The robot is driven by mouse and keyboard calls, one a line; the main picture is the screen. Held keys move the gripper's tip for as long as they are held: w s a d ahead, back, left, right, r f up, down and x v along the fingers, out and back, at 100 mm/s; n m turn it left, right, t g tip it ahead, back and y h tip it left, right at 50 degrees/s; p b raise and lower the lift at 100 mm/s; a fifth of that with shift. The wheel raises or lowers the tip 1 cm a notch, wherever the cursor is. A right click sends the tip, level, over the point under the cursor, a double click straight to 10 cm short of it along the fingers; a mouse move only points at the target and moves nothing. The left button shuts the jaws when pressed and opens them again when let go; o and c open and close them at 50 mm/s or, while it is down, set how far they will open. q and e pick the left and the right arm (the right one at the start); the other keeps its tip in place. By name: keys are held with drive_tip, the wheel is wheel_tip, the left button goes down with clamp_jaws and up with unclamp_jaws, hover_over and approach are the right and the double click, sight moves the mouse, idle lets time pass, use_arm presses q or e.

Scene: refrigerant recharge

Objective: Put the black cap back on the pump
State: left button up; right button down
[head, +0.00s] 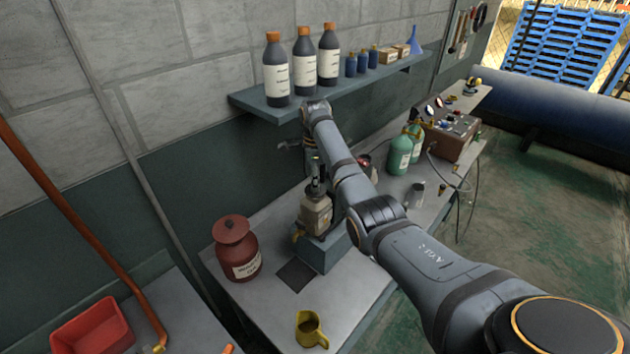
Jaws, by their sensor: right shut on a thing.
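The pump (316,214) is a small beige-bodied unit standing on a grey block on the workbench, with a brass fitting low on its left side. My right gripper (315,180) points down right above the pump, with my right arm reaching over from the lower right. It is shut on a small dark thing at the pump's top, which looks like the black cap. The fingers and arm partly hide it, so I cannot tell whether the cap is seated on the pump or just above it. My left gripper is out of view.
A red can (236,250) and a yellow jug (310,330) stand on the bench. Green cylinders (400,154) and a brown gauge case (449,135) are at the right. A wall shelf (262,105) with bottles overhangs behind. A red bin (92,328) is at lower left.

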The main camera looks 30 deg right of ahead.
drive_tip(key=shift+f, duration=0.15)
idle(0.8)
drive_tip(key=c, duration=0.6)
unclamp_jaws()
drive_tip(key=shift+r, duration=3.5)
clamp_jaws()
